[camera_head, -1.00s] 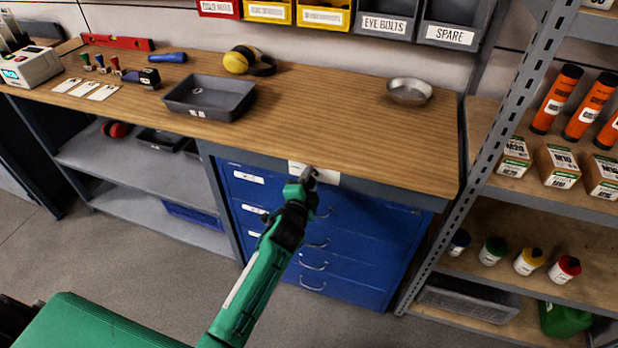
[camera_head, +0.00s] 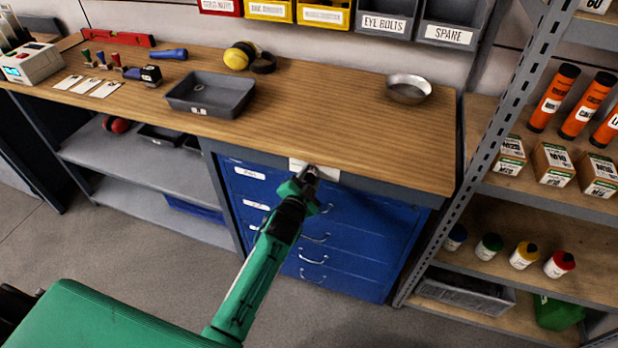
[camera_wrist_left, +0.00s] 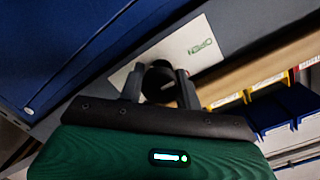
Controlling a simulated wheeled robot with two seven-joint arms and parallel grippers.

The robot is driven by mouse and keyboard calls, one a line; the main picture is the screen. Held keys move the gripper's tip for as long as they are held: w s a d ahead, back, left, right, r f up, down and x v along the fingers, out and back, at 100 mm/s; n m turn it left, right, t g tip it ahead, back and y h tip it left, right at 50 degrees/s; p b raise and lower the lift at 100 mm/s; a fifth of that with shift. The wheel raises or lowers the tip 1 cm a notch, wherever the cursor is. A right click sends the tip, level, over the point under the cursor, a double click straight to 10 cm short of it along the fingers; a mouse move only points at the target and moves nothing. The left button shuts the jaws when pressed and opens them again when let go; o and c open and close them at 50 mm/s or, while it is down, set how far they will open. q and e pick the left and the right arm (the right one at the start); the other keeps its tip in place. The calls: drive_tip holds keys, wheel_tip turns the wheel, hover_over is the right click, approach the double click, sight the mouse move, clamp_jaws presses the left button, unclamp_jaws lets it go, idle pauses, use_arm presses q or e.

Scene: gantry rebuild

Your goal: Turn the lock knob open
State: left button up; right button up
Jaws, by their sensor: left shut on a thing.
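The lock knob (camera_wrist_left: 159,82) is a dark round knob in front of a white plate (camera_wrist_left: 190,48) with green lettering that reads OPEN, seen in the left wrist view. In the head view the white plate (camera_head: 327,172) sits on the bench's front edge above the blue drawers. My left gripper (camera_wrist_left: 158,88) is shut on the knob, one finger on each side. In the head view my left gripper (camera_head: 308,174) covers the knob. My right gripper is not in view.
The blue drawer cabinet (camera_head: 345,240) with several handles is under the wooden bench top (camera_head: 330,115). A grey tray (camera_head: 210,108) and a metal bowl (camera_head: 409,90) stand on the bench. A metal shelf upright (camera_head: 490,150) stands at the right.

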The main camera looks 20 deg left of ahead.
use_arm(q)
drive_tip(key=shift+f, duration=0.25)
